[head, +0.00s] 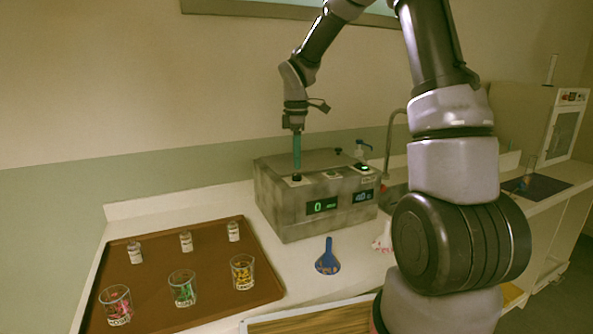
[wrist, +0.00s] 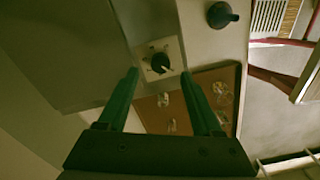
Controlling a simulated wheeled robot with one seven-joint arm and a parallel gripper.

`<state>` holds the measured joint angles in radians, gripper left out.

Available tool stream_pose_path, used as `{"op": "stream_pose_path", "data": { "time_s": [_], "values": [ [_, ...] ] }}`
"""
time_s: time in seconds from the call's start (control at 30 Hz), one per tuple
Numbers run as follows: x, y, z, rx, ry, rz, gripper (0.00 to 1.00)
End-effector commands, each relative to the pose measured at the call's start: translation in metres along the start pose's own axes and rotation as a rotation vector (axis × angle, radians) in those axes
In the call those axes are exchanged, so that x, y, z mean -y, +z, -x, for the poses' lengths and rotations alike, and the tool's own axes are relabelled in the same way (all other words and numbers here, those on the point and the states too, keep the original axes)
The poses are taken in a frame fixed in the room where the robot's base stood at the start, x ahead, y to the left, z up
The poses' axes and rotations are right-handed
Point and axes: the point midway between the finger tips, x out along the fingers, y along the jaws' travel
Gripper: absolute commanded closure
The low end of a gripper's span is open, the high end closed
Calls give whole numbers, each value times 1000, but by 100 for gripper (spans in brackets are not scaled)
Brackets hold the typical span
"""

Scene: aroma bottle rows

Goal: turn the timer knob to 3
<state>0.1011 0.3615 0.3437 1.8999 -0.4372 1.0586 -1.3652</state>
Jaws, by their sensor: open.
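The timer knob (wrist: 160,63) is a dark round knob with a light pointer line, on a pale square dial plate with small marks that are too small to read. It also shows in the head view (head: 296,178), on the left of the grey box-shaped machine's top (head: 318,187). My gripper (head: 297,167) points down above the knob, with green fingers. In the wrist view its open fingertips (wrist: 160,74) lie to either side of the knob, and nothing is held. I cannot tell whether they touch the knob. The green display (head: 321,206) on the machine's front reads 0.
A second display (head: 362,197) reads about 40. A brown tray (head: 205,265) at left holds several small bottles and glass cups. A tap (head: 391,145) stands to the right.

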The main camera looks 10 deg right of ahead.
Motion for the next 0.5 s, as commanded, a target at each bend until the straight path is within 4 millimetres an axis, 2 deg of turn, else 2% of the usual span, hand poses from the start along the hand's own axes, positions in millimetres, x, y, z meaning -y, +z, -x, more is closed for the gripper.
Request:
{"op": "stream_pose_path", "data": {
  "time_s": [0.03, 0.2, 0.5],
  "values": [
    [1, 0, -10, 1, -5, 1, 33],
    [1, 0, -33, 0, -2, 0, 33],
    [0, 0, -44, -1, 1, -1, 33]
  ]
}}
